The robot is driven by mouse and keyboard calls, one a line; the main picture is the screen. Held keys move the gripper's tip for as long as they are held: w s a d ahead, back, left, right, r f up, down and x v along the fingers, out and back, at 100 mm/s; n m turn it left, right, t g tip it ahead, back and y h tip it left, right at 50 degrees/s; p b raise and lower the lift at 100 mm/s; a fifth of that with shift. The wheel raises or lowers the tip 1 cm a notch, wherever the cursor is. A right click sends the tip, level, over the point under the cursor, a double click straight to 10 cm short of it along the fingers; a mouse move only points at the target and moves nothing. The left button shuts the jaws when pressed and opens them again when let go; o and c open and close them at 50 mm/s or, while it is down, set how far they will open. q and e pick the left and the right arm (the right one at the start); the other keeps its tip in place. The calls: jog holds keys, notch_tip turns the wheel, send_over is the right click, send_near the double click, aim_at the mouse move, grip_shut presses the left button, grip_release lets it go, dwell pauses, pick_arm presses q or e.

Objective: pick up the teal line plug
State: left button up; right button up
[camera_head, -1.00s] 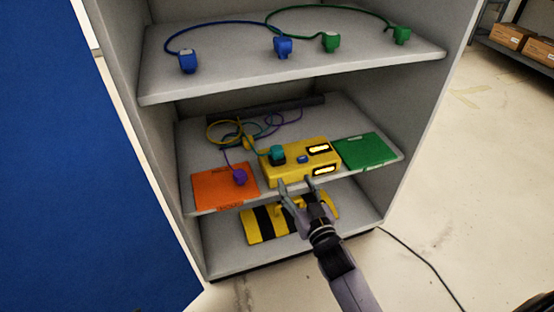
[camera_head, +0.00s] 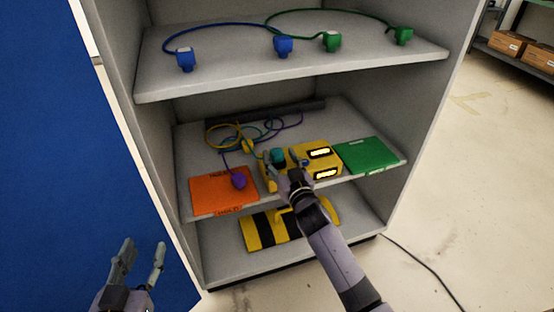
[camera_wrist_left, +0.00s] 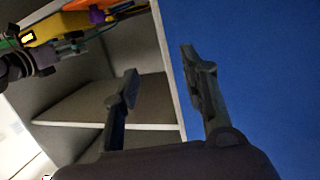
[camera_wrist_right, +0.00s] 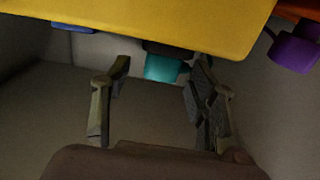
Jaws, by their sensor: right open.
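The teal line plug (camera_head: 278,155) sits on the left part of the yellow box (camera_head: 328,155) on the middle shelf. In the right wrist view the teal plug (camera_wrist_right: 163,68) lies between the two open fingers of my right gripper (camera_wrist_right: 160,95), a little beyond the tips, with no clear contact. In the head view my right gripper (camera_head: 283,170) is at the box's front, partly hidden by its own wrist. My left gripper (camera_head: 142,262) is open and empty, low at the left by the blue panel; its fingers (camera_wrist_left: 160,80) are apart in the left wrist view.
A purple plug (camera_head: 239,181) rests on the orange card (camera_head: 210,192) to the left. A green card (camera_head: 372,155) lies to the right. Coiled cables (camera_head: 222,135) lie behind. Blue plugs (camera_head: 186,60) and green plugs (camera_head: 332,42) stand on the upper shelf (camera_head: 230,75).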

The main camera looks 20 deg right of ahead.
aim_at(279, 156)
jog(key=w, duration=0.3)
jog(key=shift+b, duration=0.35)
jog(key=shift+w+a+r, duration=0.1)
jog(key=shift+w, duration=0.15)
pick_arm(q)
jog(key=r+t, duration=0.2)
jog(key=r, duration=0.1)
jog(key=d+r+t+h, duration=0.1)
jog(key=r, duration=0.1)
jog(key=shift+w+r, duration=0.1)
jog(key=shift+w, duration=0.25)
pick_arm(e)
jog(key=shift+c, duration=0.3)
grip_shut()
